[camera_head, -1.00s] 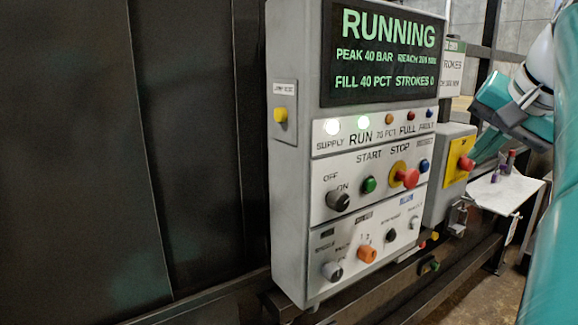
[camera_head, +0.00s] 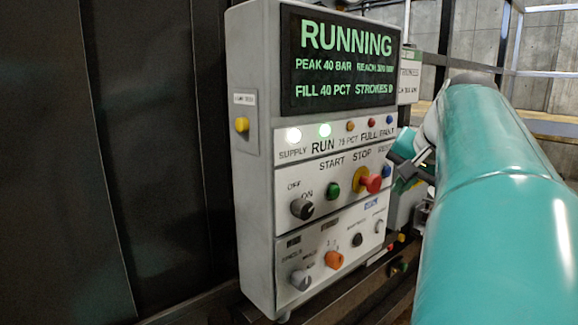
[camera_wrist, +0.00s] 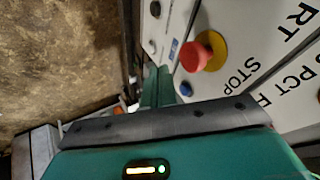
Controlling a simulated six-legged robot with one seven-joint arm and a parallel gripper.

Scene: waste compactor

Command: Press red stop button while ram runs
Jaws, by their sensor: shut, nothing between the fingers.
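The red stop button (camera_head: 370,182) sticks out from a yellow round plate under the word STOP on the grey control panel (camera_head: 252,215). It also shows in the wrist view (camera_wrist: 197,55). The screen (camera_head: 340,62) reads RUNNING, FILL 40 PCT, with green text. The SUPPLY and RUN lamps are lit. My gripper (camera_head: 394,160) is shut and empty, to the right of the stop button and apart from it. In the wrist view its teal fingers (camera_wrist: 156,80) point past the left side of the button. The fingertips are small and partly hidden in the head view.
A green start button (camera_head: 333,189) and a black selector knob (camera_head: 302,208) sit left of stop; a blue button (camera_head: 387,172) is close at its right. An orange knob (camera_head: 334,260) is below. My teal arm covers the right side.

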